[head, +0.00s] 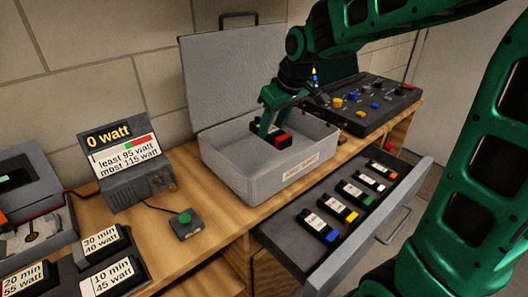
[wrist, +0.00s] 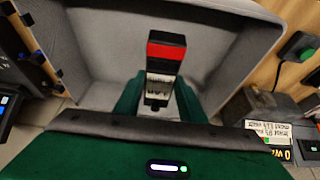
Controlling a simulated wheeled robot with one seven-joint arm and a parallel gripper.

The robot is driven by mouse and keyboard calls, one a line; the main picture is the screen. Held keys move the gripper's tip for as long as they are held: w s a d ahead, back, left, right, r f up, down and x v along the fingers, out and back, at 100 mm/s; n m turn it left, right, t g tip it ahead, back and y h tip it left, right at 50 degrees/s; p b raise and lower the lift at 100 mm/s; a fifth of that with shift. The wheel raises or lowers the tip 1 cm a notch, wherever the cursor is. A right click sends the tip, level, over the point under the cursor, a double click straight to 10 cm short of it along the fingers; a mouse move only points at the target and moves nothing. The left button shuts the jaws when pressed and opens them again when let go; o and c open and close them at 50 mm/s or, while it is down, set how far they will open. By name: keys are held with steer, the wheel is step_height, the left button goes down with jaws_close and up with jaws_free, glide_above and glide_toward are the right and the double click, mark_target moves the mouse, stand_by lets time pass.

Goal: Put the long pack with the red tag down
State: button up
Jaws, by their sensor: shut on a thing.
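The long black pack with the red tag (head: 278,139) is between the fingers of my gripper (head: 268,128), inside the open grey case (head: 235,178). In the wrist view the pack (wrist: 160,85) shows its red end and white label between the dark green fingers of my gripper (wrist: 158,98). My gripper is shut on it. The pack is over the case's interior, near its back right part. I cannot tell whether it touches the case floor. The case's lid stands up at the back.
An open drawer (head: 282,236) at the front right holds several tagged packs. A meter (head: 130,170) reads 0 watt. A green button box (head: 187,224) sits left of the case. Several labelled blocks (head: 105,245) stand at front left. A control panel (head: 365,103) is behind right.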

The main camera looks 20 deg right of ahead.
steer(key=f, duration=0.5)
steer(key=shift+a+f, duration=0.3)
steer(key=shift+f, duration=1.85)
steer(key=o, duration=1.3)
steer(key=v, duration=1.2)
steer(key=shift+s+d, duration=0.1)
steer(key=s+d+f+m+g, duration=0.1)
steer(key=s+d+f+m, duration=0.1)
steer(key=s+d, duration=0.3)
steer(key=s+d+f+m+g+h, duration=0.1)
steer(key=s+d+m, duration=0.4)
steer(key=s, duration=0.8)
steer(key=s+d+f+m+g, duration=0.2)
steer(key=s+d, duration=0.4)
steer(key=s, duration=0.3)
steer(key=shift+s+d+f+m, duration=0.1)
steer(key=shift+s+f+m, duration=0.05)
steer(key=shift+f+m, duration=0.35)
steer(key=shift+s+d+f+m, duration=0.1)
steer(key=shift+f+m, duration=0.3)
steer(key=shift+f, duration=0.1)
